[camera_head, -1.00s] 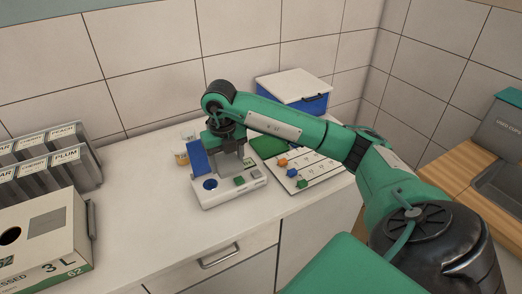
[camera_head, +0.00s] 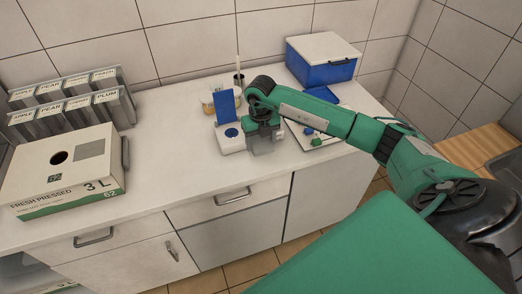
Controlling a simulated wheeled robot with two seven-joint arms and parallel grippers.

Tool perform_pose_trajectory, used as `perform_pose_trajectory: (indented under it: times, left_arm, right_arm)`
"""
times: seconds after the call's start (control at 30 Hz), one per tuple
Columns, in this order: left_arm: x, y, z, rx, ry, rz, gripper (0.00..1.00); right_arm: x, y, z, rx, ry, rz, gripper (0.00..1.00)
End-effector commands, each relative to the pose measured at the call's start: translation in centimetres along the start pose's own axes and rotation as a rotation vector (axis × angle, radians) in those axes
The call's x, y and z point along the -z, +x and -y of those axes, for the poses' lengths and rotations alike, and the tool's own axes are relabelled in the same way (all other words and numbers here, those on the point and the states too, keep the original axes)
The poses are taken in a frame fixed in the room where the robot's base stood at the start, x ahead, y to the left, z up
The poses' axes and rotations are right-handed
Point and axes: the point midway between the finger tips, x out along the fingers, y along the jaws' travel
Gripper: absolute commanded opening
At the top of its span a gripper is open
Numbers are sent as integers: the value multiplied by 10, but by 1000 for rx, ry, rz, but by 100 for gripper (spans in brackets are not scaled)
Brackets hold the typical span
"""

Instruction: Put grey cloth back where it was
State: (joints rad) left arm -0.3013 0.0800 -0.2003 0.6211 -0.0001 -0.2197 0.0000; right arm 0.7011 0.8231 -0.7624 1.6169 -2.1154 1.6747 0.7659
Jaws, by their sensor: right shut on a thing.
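My right gripper (camera_head: 262,143) points down over the counter, at the right end of a white device with an upright blue plate (camera_head: 227,104). It is shut on a grey thing at its fingertips. This may be the grey cloth, but the fingers are grey too and I cannot tell its outline. A flat grey square (camera_head: 89,149) lies on top of the juice carton (camera_head: 58,175). I cannot tell whether it is cloth or a printed patch. My left gripper is not in view.
A rack of labelled grey containers (camera_head: 70,100) stands at the back left. A blue box with a white lid (camera_head: 322,68) is at the back right. A board with coloured blocks (camera_head: 317,141) lies partly behind my right arm. The counter (camera_head: 170,160) between carton and device is clear.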

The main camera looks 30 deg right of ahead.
Motion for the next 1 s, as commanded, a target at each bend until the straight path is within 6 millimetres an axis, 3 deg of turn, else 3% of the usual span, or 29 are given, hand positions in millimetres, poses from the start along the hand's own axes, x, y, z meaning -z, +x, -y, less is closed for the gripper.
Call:
perform_pose_trajectory:
  times: [0.13, 0.33, 0.53, 0.93, 0.97, 1.0]
  left_arm:
    - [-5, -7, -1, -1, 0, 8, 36]
    - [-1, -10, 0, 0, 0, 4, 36]
    - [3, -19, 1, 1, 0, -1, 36]
    - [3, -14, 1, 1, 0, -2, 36]
    - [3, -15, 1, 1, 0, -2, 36]
    - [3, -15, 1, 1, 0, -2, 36]
  right_arm:
    - [0, 18, 0, 0, 0, -1, 41]
    - [1, 32, 0, 0, 0, -2, 41]
    - [1, 61, 0, 0, 0, -2, 41]
    - [0, 70, 0, 0, 0, 1, 41]
    - [0, 69, 0, 0, 0, 1, 67]
    - [0, 69, 0, 0, 0, 1, 75]
